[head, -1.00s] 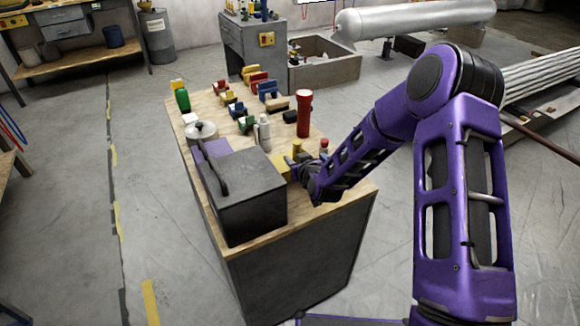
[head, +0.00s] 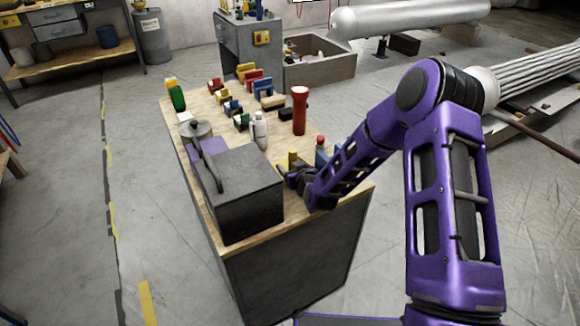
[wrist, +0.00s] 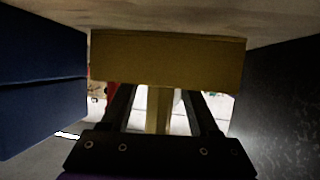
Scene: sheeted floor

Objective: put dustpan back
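A yellow piece, which I take to be the dustpan (head: 293,158), is by my gripper (head: 292,176) near the right edge of the workbench top. In the wrist view its broad yellow part (wrist: 165,60) spans the middle, and a narrower yellow stem (wrist: 158,108) runs down between my two dark fingers. Gaps show on both sides of the stem along the visible finger lengths, so my gripper (wrist: 160,92) looks open around it. The fingertips are hidden by the broad yellow part.
A dark toolbox (head: 240,190) stands just left of my gripper; its side fills the wrist view's right. A blue thing (wrist: 40,80) is close on the left there. A red flashlight (head: 300,110), a white bottle (head: 259,130) and several small clamps stand farther back on the workbench (head: 300,222).

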